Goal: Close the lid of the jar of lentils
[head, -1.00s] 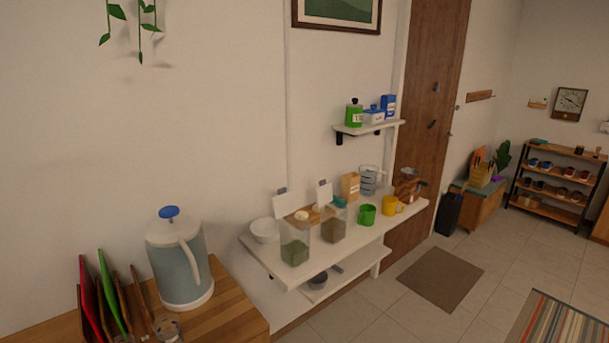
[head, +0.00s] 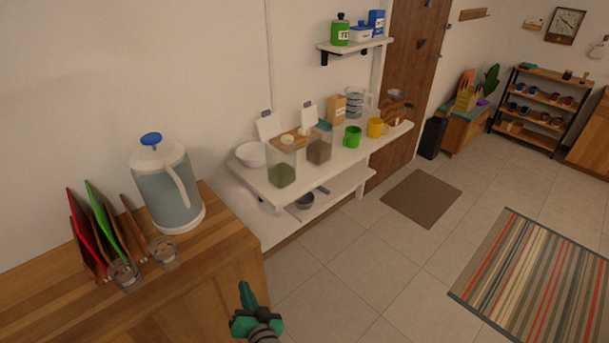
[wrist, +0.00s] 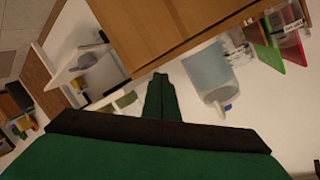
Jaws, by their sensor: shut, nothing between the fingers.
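Two clear dispensers stand on the white wall shelf (head: 249,183), both with their lids standing up at the back. The left jar (head: 281,172) holds green contents and its raised lid (head: 268,126) is pale. The right jar (head: 319,150) holds brown contents and also has a raised lid (head: 308,116). The labels are too small to read, so I cannot tell which holds lentils. My gripper (head: 246,291) is green and dark, shut and empty, low in front of the wooden counter and well short of the shelf. Its shut fingers also show in the wrist view (wrist: 162,90).
A kettle (head: 166,190) and glasses (head: 165,252) stand on the wooden counter (head: 212,240), with colored boards at its left. A white bowl (head: 250,156), green mug (head: 352,137) and yellow mug (head: 376,128) share the shelf.

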